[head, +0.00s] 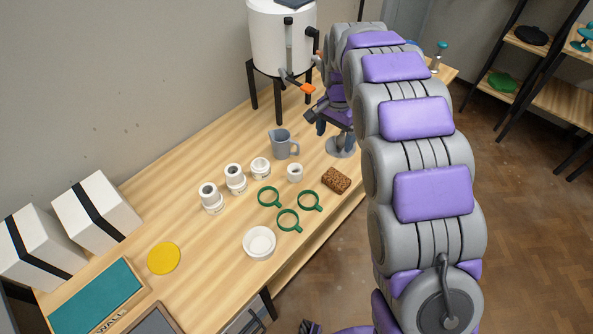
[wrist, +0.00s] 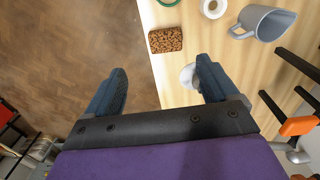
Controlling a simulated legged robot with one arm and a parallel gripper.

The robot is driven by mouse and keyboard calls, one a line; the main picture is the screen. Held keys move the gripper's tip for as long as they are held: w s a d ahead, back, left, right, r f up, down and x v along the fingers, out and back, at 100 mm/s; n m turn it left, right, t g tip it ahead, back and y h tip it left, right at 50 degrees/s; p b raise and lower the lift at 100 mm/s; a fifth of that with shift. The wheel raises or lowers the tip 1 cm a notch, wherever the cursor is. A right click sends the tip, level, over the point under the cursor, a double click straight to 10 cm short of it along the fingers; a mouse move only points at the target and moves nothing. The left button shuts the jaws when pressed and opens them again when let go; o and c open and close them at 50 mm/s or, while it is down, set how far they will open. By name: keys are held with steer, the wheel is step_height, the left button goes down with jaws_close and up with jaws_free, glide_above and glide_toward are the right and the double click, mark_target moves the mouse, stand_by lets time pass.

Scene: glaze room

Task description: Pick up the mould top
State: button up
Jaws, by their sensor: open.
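The mould top appears to be the loose white ring (head: 294,173) with a hole, standing on the wooden bench right of the white pots. It also shows at the top edge of the wrist view as a white ring (wrist: 213,8), partly cut off. Two white pots (head: 211,200) (head: 236,181) carry similar collars; a third pot (head: 260,168) has none. My gripper (head: 319,122) is behind and right of the ring, above the bench's front edge and apart from it. In the wrist view its jaws (wrist: 162,68) are spread and empty.
A grey jug (head: 281,142), a brown sponge (head: 336,181) and green rings (head: 288,220) stand near the ring. A grey disc (head: 342,148) is below my gripper. The white urn (head: 281,40) with its orange-handled tap (head: 307,88) is close by. Bare bench lies near the yellow disc (head: 164,258).

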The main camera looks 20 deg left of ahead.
glide_above(294, 169)
steer(key=s, duration=0.1)
step_height(294, 169, down, 7)
steer(key=shift+m, duration=0.4)
steer(key=f, duration=0.6)
steer(key=f+b, duration=0.1)
steer(key=f, duration=0.5)
steer(key=shift+s+a+f+b, duration=0.1)
steer(key=shift+a+b, duration=0.1)
steer(key=shift+b, duration=0.1)
steer(key=shift+f, duration=0.2)
steer(key=shift+d, duration=0.3)
steer(key=f, duration=0.2)
steer(key=d+f+b, duration=0.1)
steer(key=f, duration=0.1)
steer(key=shift+d+b, duration=0.2)
steer(key=shift+b, duration=0.1)
steer(key=shift+a+f, duration=0.25)
steer(key=shift+f, duration=0.1)
steer(key=shift+a+f, duration=0.1)
steer(key=shift+a, duration=0.5)
steer(key=shift+d, duration=0.15)
steer(key=shift+c, duration=1.2)
steer(key=shift+d+r, duration=0.2)
steer(key=shift+d, duration=0.4)
steer(key=c, duration=0.4)
steer(key=shift+a+f, duration=0.1)
steer(key=shift+a, duration=0.35)
steer(key=c, duration=0.6)
